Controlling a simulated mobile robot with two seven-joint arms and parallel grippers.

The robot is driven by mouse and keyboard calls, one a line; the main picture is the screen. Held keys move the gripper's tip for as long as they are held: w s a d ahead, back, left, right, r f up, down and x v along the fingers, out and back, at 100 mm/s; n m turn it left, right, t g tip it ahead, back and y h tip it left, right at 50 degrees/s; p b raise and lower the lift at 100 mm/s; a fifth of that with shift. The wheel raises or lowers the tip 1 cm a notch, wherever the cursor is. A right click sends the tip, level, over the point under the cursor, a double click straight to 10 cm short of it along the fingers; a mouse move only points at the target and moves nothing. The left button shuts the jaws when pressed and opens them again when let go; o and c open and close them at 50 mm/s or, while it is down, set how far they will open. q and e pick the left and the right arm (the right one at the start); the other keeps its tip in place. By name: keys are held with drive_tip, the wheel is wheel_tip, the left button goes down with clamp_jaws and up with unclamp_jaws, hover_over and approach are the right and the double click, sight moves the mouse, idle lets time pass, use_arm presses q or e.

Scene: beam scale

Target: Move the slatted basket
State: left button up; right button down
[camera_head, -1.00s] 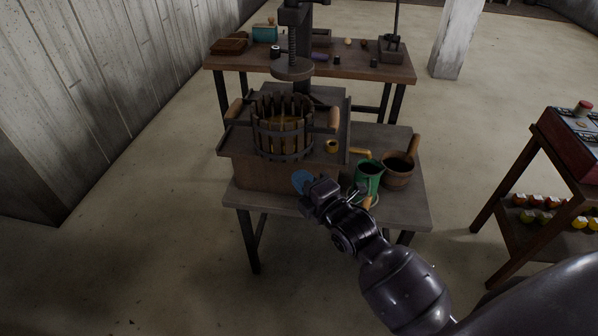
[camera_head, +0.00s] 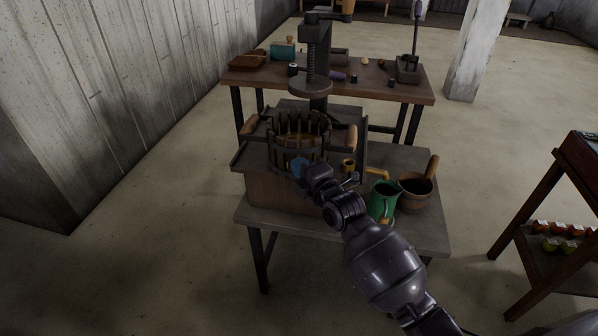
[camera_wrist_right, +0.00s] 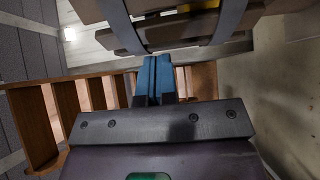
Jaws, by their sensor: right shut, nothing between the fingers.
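The slatted basket (camera_head: 298,146) is a round ring of upright wooden slats with dark metal bands. It stands on the press's wooden tray in the head view, below the screw and round press plate. Wooden handles (camera_head: 351,138) stick out on its sides. My right gripper (camera_head: 298,168) is in front of the basket's lower front. Its blue fingertips are shut and empty. In the right wrist view the shut fingers (camera_wrist_right: 154,76) point at the basket's slats and bands (camera_wrist_right: 190,28); whether they touch cannot be told. My left gripper is not in view.
The press bed (camera_head: 265,189) stands on a table (camera_head: 345,232). A green jug (camera_head: 382,202) and a brown pot with a handle (camera_head: 416,194) stand right of my right arm. A back table (camera_head: 400,91) holds small items. Open floor lies left.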

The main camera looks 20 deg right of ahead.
sight(312, 133)
drive_tip(key=w+d+b, duration=0.1)
drive_tip(key=w+d, duration=0.1)
drive_tip(key=w, duration=0.2)
drive_tip(key=w+d+b, duration=0.1)
drive_tip(key=w+d, duration=0.2)
drive_tip(key=w, duration=0.1)
drive_tip(key=w+d+b, duration=0.1)
drive_tip(key=w+d, duration=0.2)
drive_tip(key=w, duration=0.1)
drive_tip(key=shift+w+d+f, duration=0.1)
drive_tip(key=shift+w+d, duration=0.3)
drive_tip(key=shift+w, duration=0.05)
drive_tip(key=shift+d+r, duration=0.1)
drive_tip(key=shift+r, duration=0.2)
